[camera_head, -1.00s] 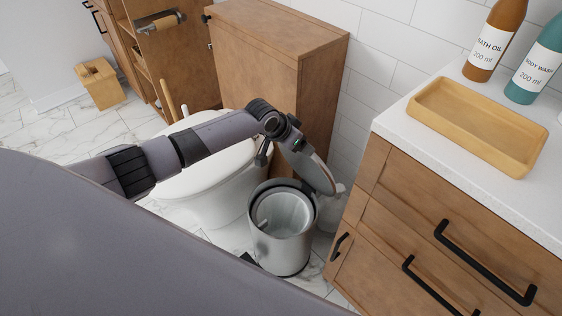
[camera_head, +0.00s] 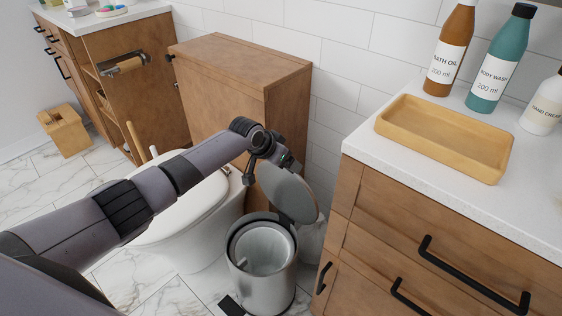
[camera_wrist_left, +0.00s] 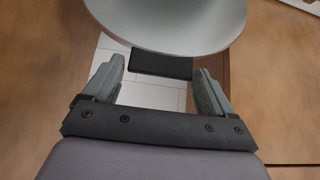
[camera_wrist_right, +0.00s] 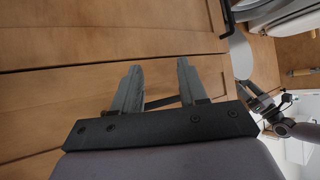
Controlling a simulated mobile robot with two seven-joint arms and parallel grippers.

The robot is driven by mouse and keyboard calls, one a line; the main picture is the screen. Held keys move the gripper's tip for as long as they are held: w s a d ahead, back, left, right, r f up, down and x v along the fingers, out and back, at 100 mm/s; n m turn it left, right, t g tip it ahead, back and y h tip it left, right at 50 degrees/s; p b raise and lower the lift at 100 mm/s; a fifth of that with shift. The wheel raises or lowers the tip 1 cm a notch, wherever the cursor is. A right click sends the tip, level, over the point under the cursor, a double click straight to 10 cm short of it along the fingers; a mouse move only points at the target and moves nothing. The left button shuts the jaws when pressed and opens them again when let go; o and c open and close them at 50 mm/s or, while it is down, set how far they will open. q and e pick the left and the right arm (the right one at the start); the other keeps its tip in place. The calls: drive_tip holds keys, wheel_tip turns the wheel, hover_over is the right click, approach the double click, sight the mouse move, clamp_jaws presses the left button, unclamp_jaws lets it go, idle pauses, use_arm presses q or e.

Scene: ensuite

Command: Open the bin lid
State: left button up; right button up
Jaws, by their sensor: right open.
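The bin (camera_head: 262,285) is a grey metal cylinder on the floor, between the toilet and the drawer cabinet. Its round lid (camera_head: 289,196) stands raised and tilted at the back of the rim, so the pale inside of the bin shows. My left gripper (camera_wrist_left: 157,85) is open and empty, with the lid (camera_wrist_left: 165,25) just beyond its fingertips; I cannot tell whether they touch. In the head view the left hand is beside the lid's upper left edge. My right gripper (camera_wrist_right: 158,75) is open and empty in front of wooden drawer fronts, outside the head view.
The toilet (camera_head: 190,205) and a wooden cabinet (camera_head: 240,65) stand left of and behind the bin. The drawer cabinet (camera_head: 420,235) with black handles is close on the right, with a wooden tray (camera_head: 445,145) and bottles on top.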

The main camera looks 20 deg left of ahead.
use_arm(q)
drive_tip(key=shift+o, duration=0.6)
drive_tip(key=shift+f, duration=0.1)
drive_tip(key=shift+s, duration=0.1)
drive_tip(key=p+v, duration=0.2)
drive_tip(key=v, duration=0.5)
drive_tip(key=shift+p, duration=0.3)
